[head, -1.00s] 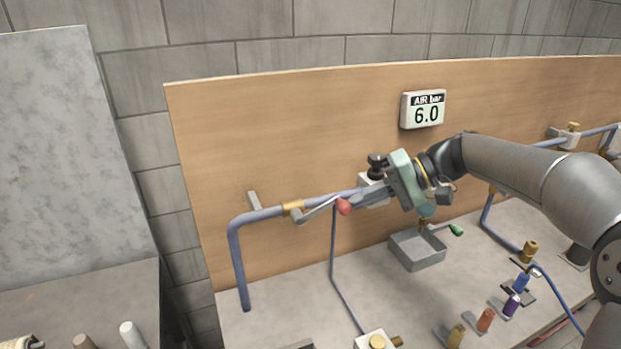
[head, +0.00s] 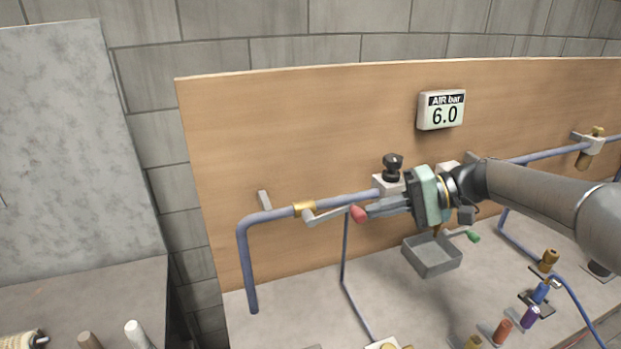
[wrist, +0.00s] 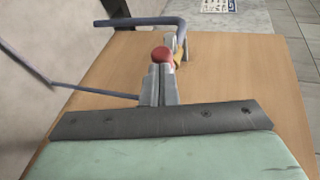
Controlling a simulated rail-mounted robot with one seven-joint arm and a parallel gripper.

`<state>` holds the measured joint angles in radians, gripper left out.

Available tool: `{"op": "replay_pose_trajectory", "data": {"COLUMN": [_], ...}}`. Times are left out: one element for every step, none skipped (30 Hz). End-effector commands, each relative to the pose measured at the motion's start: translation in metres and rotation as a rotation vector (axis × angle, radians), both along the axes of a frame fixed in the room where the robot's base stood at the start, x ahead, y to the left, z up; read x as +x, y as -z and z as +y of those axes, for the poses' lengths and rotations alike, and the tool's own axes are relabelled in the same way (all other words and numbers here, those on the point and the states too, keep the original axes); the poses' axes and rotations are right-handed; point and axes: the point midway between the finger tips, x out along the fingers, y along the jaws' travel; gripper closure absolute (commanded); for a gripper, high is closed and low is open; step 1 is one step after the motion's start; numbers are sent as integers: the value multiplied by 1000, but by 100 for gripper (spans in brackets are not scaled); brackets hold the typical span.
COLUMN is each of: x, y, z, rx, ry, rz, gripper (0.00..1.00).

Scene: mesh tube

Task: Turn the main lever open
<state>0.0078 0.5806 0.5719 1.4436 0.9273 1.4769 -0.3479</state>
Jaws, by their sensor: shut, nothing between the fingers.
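The main lever (head: 328,215) is a grey handle with a red knob (head: 358,214) at its end. It runs rightward from a brass valve (head: 304,209) on the blue pipe, with the knob just below the pipe in the head view. My gripper (head: 370,211) comes from the right with its fingers shut and empty. Its fingertips are right at the knob, touching or nearly so. In the wrist view the red knob (wrist: 162,55) sits just beyond the tips of my gripper (wrist: 161,68), with the brass valve (wrist: 179,60) behind it, partly hidden.
A black-topped regulator (head: 392,168) stands on the pipe close above my gripper. A grey open box (head: 432,255) and a green-tipped lever (head: 472,236) are below right. A gauge reading 6.0 (head: 441,110) hangs on the wooden panel (head: 300,130). Space left of the lever is open.

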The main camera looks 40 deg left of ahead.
Motion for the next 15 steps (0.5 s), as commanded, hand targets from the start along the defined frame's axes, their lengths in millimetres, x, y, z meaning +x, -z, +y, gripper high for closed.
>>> {"op": "replay_pose_trajectory", "data": {"x": [-2, -2, -3, -3, -3, -4, -4, -4, -5, -5, -5, -6, -6, -6, -6], "y": [1, 1, 2, 2, 2, 2, 2, 3, 3, 3, 3, 3, 3, 3, 3], "z": [2, 2, 3, 3, 4, 4, 5, 5, 6, 6, 6, 7, 7, 7, 7], "rx": [3, 3, 5, 6, 7, 8, 8, 9, 10, 11, 11, 12, 13, 13, 14], "ry": [-6, -6, -8, -9, -11, -12, -13, -14, -14, -15, -16, -17, -17, -18, -19], "rz": [5, 6, 8, 9, 11, 13, 14, 15, 16, 17, 19, 20, 20, 21, 22], "gripper": [100, 100, 100, 100, 100, 100, 100, 100, 100, 100, 100, 100, 100, 100, 100]}}
